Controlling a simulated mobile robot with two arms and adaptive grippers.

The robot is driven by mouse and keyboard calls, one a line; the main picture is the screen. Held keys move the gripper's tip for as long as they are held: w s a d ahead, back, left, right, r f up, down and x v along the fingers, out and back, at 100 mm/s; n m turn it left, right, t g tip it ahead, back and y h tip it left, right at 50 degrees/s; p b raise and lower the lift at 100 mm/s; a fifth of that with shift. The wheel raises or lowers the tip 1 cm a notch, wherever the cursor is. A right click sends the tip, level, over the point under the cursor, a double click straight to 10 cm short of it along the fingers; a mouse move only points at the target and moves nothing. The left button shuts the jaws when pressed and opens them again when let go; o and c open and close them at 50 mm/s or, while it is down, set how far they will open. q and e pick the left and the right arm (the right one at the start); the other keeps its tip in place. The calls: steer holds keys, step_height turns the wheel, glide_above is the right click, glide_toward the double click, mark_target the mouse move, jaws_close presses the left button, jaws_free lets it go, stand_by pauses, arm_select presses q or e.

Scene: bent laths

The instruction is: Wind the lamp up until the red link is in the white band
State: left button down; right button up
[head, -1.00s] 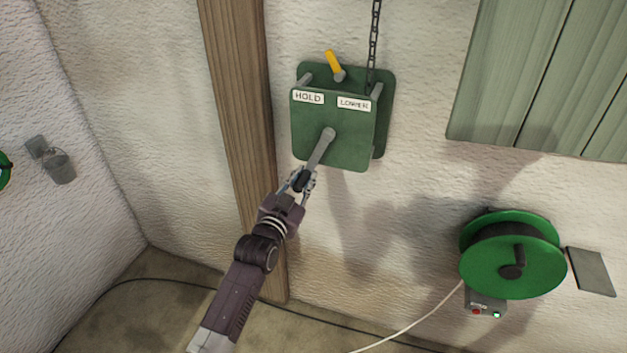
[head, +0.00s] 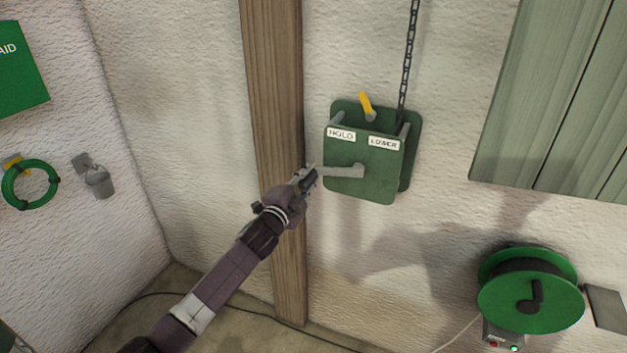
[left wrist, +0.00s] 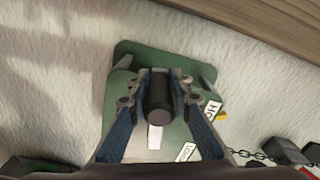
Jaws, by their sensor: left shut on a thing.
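The green winch box (head: 362,180) is on the wall, with labels HOLD (head: 341,134) and LOWER (head: 384,143). Its yellow lever (head: 366,104) leans to the left, toward the HOLD side. The grey crank arm (head: 343,171) points left from its hub. My left gripper (head: 309,179) is shut on the crank's black handle (left wrist: 160,92), which lies between the fingers in the left wrist view. A dark chain (head: 409,60) rises from the winch. The lamp and the white band are not seen, and I cannot make out a red link for sure. My right gripper is out of view.
A wooden post (head: 274,120) stands left of the winch, behind my left arm. A green cable reel (head: 530,292) is at lower right, and green shutters (head: 545,100) at upper right. A green hose ring (head: 30,185) and small bucket (head: 99,182) hang on the left wall.

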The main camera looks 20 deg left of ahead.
arm_select(q)
steer(key=r+m, duration=0.1)
steer(key=r+p, duration=0.1)
steer(key=r+m, duration=0.1)
steer(key=r, duration=0.1)
steer(key=shift+a+m+p, duration=0.25)
steer(key=shift+m+p, duration=0.05)
steer(key=shift+p, duration=0.1)
steer(key=shift+d+r+m+p, duration=0.2)
steer(key=shift+r+m+p, duration=0.55)
steer(key=shift+r+m, duration=0.25)
steer(key=c, duration=1.9)
jaws_free()
steer(key=shift+o, duration=0.8)
steer(key=shift+d+f, duration=0.15)
steer(key=shift+f, duration=0.15)
steer(key=shift+s+f, duration=0.1)
steer(key=shift+s, duration=0.1)
steer(key=s, duration=1.1)
steer(key=shift+s+a+r, duration=0.2)
steer(key=shift+s+a, duration=0.05)
steer(key=shift+s, duration=0.05)
